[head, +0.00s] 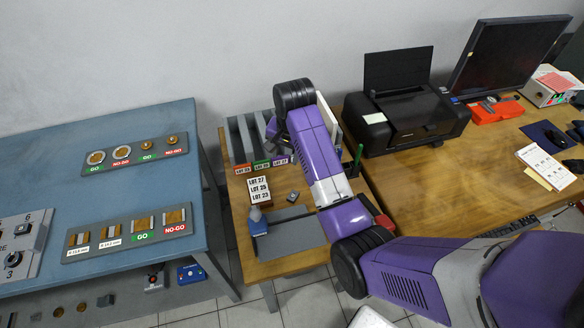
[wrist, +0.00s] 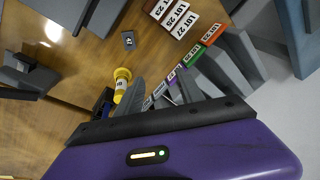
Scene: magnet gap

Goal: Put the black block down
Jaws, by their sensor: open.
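A small dark block (head: 293,197) lies on the wooden table, right of the lot sign. It also shows in the wrist view (wrist: 128,40) with a pale mark on its top, apart from my gripper. My gripper (wrist: 160,86) is open, its two grey fingers pointing toward the labelled rack, with no block visible between them. In the head view my purple arm hides the gripper's fingers.
Grey upright rack plates (wrist: 240,52) with coloured lot labels stand close to my fingers. A yellow cylinder (wrist: 122,80) is beside one finger. The lot sign (head: 259,190) and a grey plate (head: 290,237) share the table. A printer (head: 405,110) stands right.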

